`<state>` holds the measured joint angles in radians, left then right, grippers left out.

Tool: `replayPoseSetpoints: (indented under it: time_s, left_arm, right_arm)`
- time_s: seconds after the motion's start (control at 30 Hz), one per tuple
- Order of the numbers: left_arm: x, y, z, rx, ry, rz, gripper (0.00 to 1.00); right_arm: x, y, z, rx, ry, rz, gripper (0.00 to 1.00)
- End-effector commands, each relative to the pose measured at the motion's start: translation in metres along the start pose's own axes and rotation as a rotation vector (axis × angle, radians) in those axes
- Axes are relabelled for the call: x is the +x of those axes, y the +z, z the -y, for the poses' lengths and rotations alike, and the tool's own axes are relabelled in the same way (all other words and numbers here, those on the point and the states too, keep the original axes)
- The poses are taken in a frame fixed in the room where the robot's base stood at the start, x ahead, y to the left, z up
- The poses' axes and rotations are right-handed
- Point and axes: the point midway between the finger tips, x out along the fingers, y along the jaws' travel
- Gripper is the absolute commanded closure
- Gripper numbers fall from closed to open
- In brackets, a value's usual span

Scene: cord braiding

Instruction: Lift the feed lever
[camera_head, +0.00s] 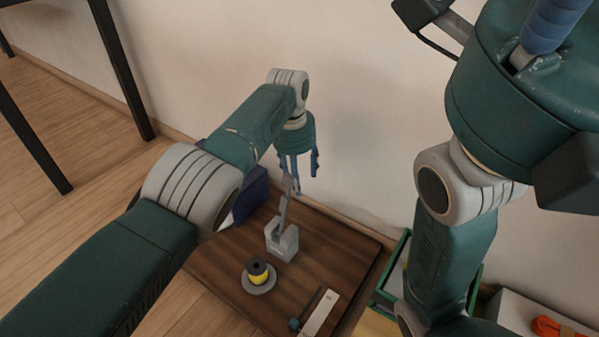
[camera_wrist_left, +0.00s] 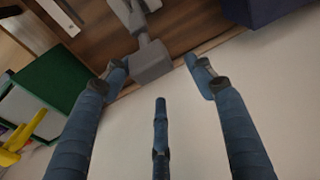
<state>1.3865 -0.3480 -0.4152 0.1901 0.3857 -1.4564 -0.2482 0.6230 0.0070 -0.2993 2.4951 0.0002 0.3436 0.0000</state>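The feed device is a grey block (camera_head: 283,242) on the brown wooden board, with a slim grey lever (camera_head: 284,208) rising from it, leaning slightly. My left gripper (camera_head: 299,182) hangs at the lever's top, its blue fingers pointing down. In the left wrist view the lever's blocky grey end (camera_wrist_left: 150,62) lies between the spread fingertips, closer to the left one; I cannot tell whether they touch. The left gripper is open, with nothing clamped. My right gripper (camera_head: 553,26) is only partly in view at the top right, a blue finger showing; its tips are outside the picture.
A yellow spool (camera_head: 258,273) on a grey disc stands before the block. A white strip (camera_head: 319,313) lies at the board's front. A dark blue box (camera_head: 250,196) is behind left, and a green-framed tray (camera_head: 387,289) is right. The wall is close behind.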

Motion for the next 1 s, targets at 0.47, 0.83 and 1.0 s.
replayPoseSetpoints:
  time_s: [0.47, 0.83, 1.0]
  left_arm:
    - [-0.064, -0.002, 0.008, 0.000, -0.021, -0.010, 0.50]
    - [-0.118, -0.001, 0.000, 0.001, -0.006, -0.004, 0.50]
    - [-0.122, -0.001, -0.001, 0.002, -0.004, -0.002, 0.50]
  right_arm:
    - [0.001, 0.001, 0.000, 0.000, -0.001, 0.000, 0.60]
    - [0.000, 0.001, 0.000, 0.000, -0.001, 0.000, 0.60]
    - [0.000, 0.001, 0.000, 0.000, -0.001, 0.001, 0.60]
